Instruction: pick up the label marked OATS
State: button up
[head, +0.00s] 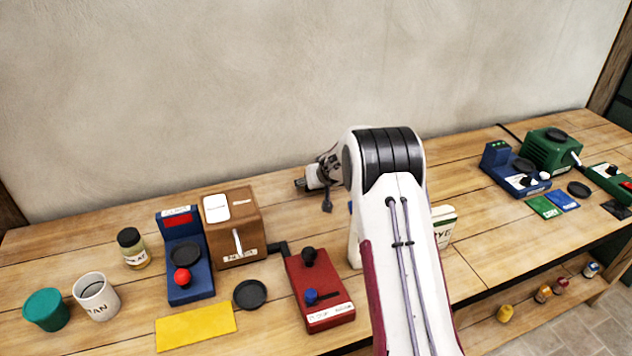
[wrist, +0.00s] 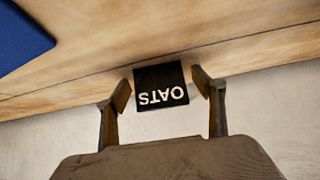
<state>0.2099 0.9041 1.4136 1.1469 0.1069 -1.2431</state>
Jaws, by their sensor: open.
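The black label marked OATS (wrist: 161,86) shows in the wrist view, its white letters upside down. It lies between the two fingers of my gripper (wrist: 163,88), in front of the palm. The fingers are open, one on each side of the label, with a small gap to each. I cannot tell how far above or beyond the fingertips the label is. In the head view my gripper (head: 316,184) is near the back of the bench by the wall, left of my arm. I cannot make out the OATS label there.
A blue flat thing (wrist: 20,38) lies at the wrist view's upper left. On the bench, a red box (head: 318,295) with knobs, a brown box (head: 232,228), a yellow card (head: 195,327) and a white cup (head: 97,298) stand left of my arm. Green and blue machines are at the right.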

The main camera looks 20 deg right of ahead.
jog(key=c, duration=1.2)
jog(key=shift+r, duration=0.35)
jog(key=shift+r, duration=4.7)
